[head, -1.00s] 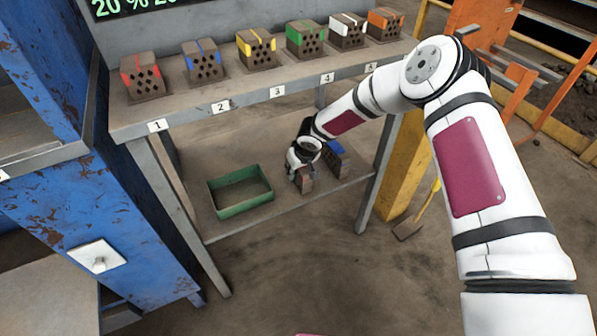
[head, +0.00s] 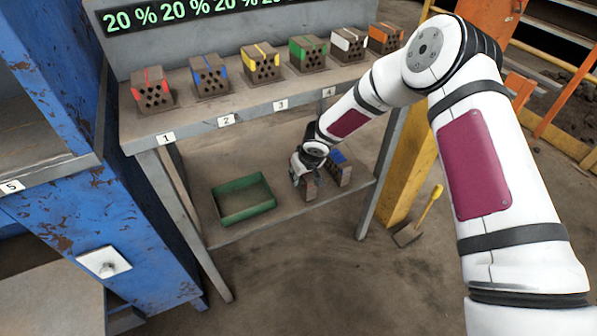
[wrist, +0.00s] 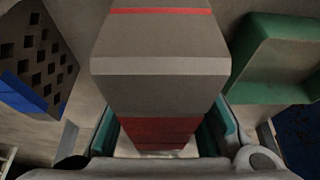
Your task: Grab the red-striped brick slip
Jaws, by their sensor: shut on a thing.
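In the wrist view, the red-striped brick slip (wrist: 160,45) stands between the fingers of my gripper (wrist: 165,135). It is grey-brown with a thin red stripe near its far end, a pale band, and a darker red part low between the fingers. My gripper is shut on it. In the head view, my gripper (head: 305,172) is over the lower shelf, with the slip (head: 309,190) showing below it. I cannot tell from here whether the slip touches the shelf.
A brick with a blue stripe (head: 341,170) stands close to the right of my gripper on the lower shelf. An open green tray (head: 245,212) lies to the left.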

